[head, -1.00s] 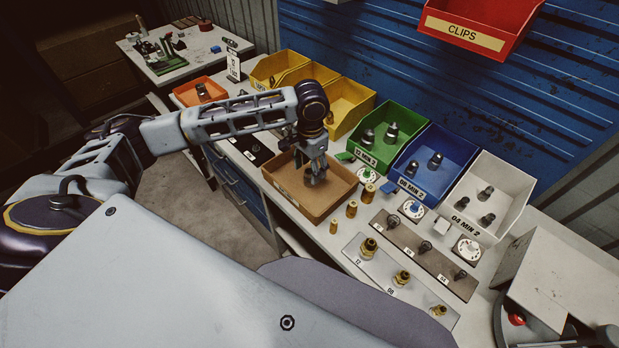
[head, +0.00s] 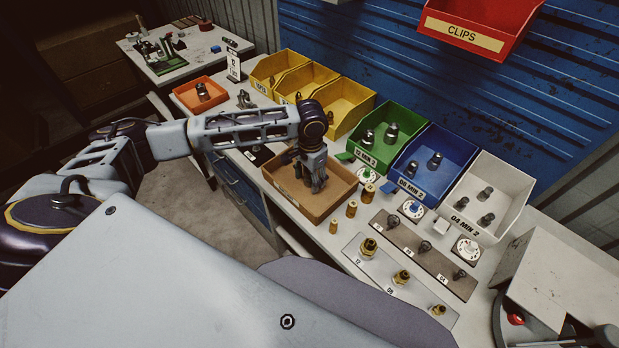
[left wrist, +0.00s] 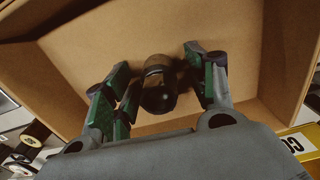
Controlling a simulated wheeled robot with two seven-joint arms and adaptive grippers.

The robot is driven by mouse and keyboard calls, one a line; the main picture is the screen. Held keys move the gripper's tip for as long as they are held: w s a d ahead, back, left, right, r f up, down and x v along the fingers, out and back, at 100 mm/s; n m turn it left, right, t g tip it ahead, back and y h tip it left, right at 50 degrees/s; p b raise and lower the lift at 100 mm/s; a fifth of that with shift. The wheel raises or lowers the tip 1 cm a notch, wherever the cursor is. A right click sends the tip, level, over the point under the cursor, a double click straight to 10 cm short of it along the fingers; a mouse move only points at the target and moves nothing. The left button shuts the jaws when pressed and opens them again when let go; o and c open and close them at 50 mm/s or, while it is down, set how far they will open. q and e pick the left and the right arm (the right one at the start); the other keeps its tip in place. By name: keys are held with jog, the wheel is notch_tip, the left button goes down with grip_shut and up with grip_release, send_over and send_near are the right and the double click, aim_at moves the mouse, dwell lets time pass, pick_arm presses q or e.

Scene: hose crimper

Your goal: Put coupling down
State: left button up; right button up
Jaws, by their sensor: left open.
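The coupling (left wrist: 158,88) is a dark, short metal cylinder in the left wrist view. It is inside the brown open tray (left wrist: 240,35), between the fingers of my left gripper (left wrist: 155,75). The fingers are open, with gaps showing on both sides of the coupling. In the head view my left gripper (head: 314,184) points down into the tray (head: 340,198), and the coupling is hidden there by the fingers. My right gripper is not in view.
Yellow bins (head: 349,100), a green bin (head: 401,115), a blue bin (head: 450,140) and a white bin (head: 505,180) line the bench behind the tray. Brass fittings (head: 351,209) stand just right of the tray. A red CLIPS bin (head: 480,17) hangs above.

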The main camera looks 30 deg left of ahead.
pick_arm(q)
jog(key=shift+c, duration=0.5)
grip_shut()
jog(key=shift+r, duration=0.1)
jog(key=shift+r, duration=4.95)
